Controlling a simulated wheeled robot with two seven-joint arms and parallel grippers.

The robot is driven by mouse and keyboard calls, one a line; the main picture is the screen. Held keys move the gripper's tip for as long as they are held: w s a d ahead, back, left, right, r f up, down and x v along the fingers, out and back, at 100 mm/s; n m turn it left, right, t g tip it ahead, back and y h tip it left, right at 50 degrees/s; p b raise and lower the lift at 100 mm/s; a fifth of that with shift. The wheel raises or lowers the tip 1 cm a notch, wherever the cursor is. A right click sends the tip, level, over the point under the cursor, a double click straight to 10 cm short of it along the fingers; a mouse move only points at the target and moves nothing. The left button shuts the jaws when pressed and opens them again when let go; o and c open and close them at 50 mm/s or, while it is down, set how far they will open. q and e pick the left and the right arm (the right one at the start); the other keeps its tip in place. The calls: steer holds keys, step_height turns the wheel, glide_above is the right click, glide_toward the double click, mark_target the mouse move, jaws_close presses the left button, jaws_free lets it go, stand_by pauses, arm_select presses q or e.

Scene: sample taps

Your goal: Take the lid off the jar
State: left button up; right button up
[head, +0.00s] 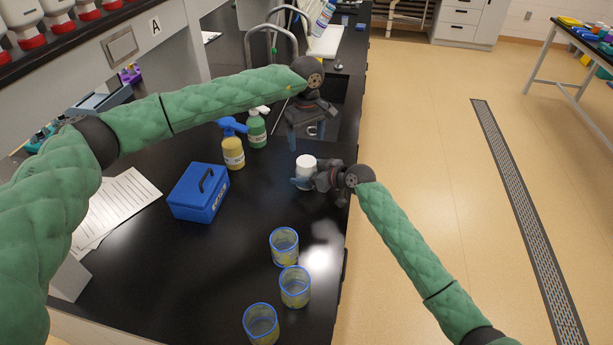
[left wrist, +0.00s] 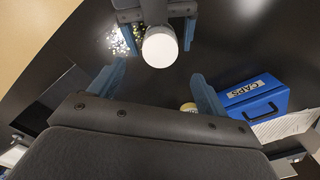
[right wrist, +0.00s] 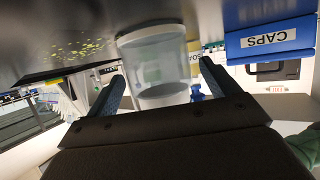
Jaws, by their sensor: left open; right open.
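The jar (right wrist: 160,85) stands on the black bench near its right edge, with its white lid (head: 306,160) on top. In the right wrist view its clear body lies between the two fingers of my right gripper (right wrist: 158,88), which is open at the jar's side. I cannot tell whether the fingers touch it. My left gripper (head: 305,135) is open and empty, above the bench and beyond the jar in the head view. In the left wrist view the round white lid (left wrist: 160,47) is ahead of the open left fingers and apart from them.
A blue CAPS box (head: 199,192) sits left of the jar. A yellow bottle (head: 233,153) and a green bottle (head: 256,130) stand behind it. Several blue-rimmed beakers (head: 284,246) stand nearer. A sink (head: 340,115) lies beyond. The bench between box and jar is clear.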

steer(key=shift+w+a+f, duration=0.15)
steer(key=shift+a, duration=0.05)
